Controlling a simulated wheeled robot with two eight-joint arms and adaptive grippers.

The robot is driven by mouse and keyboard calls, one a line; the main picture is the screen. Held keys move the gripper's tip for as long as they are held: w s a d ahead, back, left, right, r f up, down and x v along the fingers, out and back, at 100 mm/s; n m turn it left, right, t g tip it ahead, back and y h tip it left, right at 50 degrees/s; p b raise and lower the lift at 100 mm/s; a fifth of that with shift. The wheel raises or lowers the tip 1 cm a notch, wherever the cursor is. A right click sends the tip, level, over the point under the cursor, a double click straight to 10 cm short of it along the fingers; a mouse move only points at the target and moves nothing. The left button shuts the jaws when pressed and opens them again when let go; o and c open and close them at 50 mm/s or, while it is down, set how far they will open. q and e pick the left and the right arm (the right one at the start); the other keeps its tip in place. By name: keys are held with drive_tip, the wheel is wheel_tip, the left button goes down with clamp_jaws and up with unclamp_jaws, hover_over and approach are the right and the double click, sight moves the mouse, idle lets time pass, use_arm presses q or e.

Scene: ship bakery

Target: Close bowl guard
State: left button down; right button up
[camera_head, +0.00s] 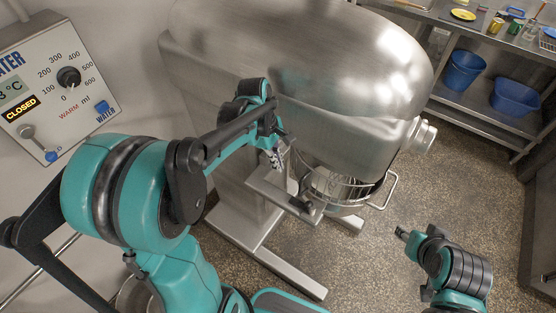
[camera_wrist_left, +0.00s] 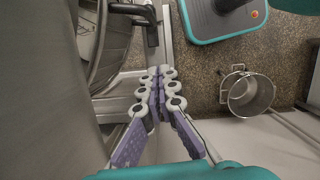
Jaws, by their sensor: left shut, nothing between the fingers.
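The bowl guard (camera_head: 391,190) is a metal wire frame on the big steel mixer (camera_head: 300,60), around the bowl opening under the mixer head. My left gripper (camera_head: 278,160) is shut and empty at the mixer's side, left of the guard. In the left wrist view the shut fingers (camera_wrist_left: 155,88) show with purple pads, beside the curved metal rim of the bowl area (camera_wrist_left: 112,55). I see no contact with the guard. The mixer head and my arm hide part of it. My right gripper (camera_head: 403,233) is low at the right, apart from the mixer; its fingers are too small to judge.
A water control panel (camera_head: 62,85) is on the left wall. A steel shelf table (camera_head: 470,35) with blue tubs (camera_head: 515,97) stands at the back right. A metal pot (camera_wrist_left: 248,94) shows near my base. The speckled floor (camera_head: 400,275) right of the mixer is clear.

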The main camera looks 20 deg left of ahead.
use_arm(q)
drive_tip(key=d+f+b, duration=0.1)
drive_tip(key=d+f, duration=0.4)
drive_tip(key=shift+s+f+b, duration=0.15)
drive_tip(key=shift+f+b, duration=0.1)
drive_tip(key=shift+b, duration=0.1)
use_arm(e)
wheel_tip(320, 180, down, 2)
drive_tip(key=shift+w+f, duration=0.1)
drive_tip(key=shift+w, duration=0.05)
use_arm(q)
drive_tip(key=shift+d, duration=0.2)
